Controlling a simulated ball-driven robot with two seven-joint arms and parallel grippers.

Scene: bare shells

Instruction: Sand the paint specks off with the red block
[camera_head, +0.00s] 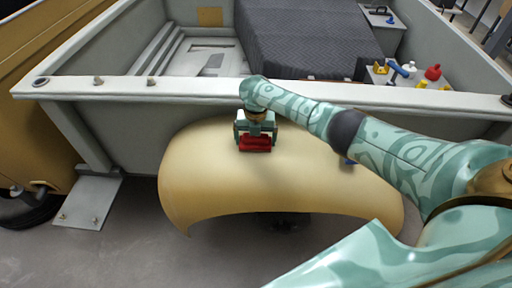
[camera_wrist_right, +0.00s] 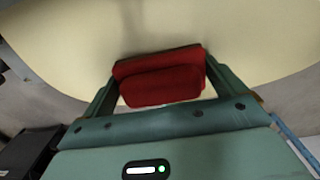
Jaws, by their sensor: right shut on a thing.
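A red block (camera_head: 256,142) is held in my right gripper (camera_head: 256,136), over the upper part of a cream-yellow curved fender (camera_head: 330,190). In the right wrist view the red block (camera_wrist_right: 160,78) sits between the two green fingers of the right gripper (camera_wrist_right: 160,90), with the pale fender surface (camera_wrist_right: 250,35) behind it. The block looks close to or on the fender; I cannot tell if it touches. I see no paint specks clearly on the fender. My left gripper is not in view.
A grey vehicle body wall (camera_head: 300,95) runs behind the fender. A tray at the right holds a red bottle (camera_head: 433,72) and small tools. A grey step plate (camera_head: 88,200) juts out at left.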

